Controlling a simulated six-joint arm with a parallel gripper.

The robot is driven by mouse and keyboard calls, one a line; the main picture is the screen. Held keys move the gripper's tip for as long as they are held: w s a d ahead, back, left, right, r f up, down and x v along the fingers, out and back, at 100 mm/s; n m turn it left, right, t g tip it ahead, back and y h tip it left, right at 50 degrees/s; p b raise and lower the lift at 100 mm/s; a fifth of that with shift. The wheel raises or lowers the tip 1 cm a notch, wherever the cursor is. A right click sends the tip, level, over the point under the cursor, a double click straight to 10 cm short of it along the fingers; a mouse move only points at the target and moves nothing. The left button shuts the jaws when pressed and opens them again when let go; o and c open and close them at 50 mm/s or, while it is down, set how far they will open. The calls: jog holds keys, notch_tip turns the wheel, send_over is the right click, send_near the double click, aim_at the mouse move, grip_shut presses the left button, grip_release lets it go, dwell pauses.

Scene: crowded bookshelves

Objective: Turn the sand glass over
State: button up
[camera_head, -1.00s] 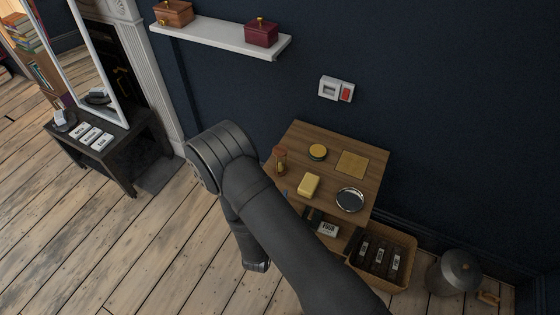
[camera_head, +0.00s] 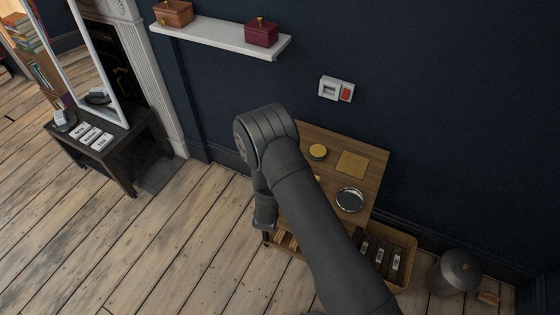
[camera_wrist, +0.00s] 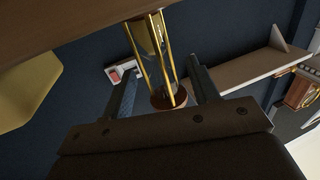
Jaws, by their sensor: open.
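The sand glass (camera_wrist: 158,60) shows in the wrist view, with gold rods, a clear glass body and a reddish-brown end disc near my gripper. Its other end meets the brown table top (camera_wrist: 60,22), or is cut off there by the picture's edge. My gripper (camera_wrist: 163,85) is open, with one finger on each side of the sand glass. Gaps show beside the glass, so I see no clear contact. In the head view my arm hides both the sand glass and my gripper; the wooden table (camera_head: 370,150) shows partly behind it.
A yellow block (camera_wrist: 25,88) is beside the sand glass. The table also holds a round yellow-topped item (camera_head: 318,152), a square mat (camera_head: 352,163) and a silver dish (camera_head: 350,200). A wall switch (camera_head: 337,89) and white shelf (camera_head: 220,38) are above. A basket (camera_head: 405,245) stands below.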

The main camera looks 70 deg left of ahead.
jog(key=x, duration=0.4)
jog(key=shift+w+a+f, duration=0.1)
jog(key=shift+f, duration=0.05)
jog(key=c, duration=1)
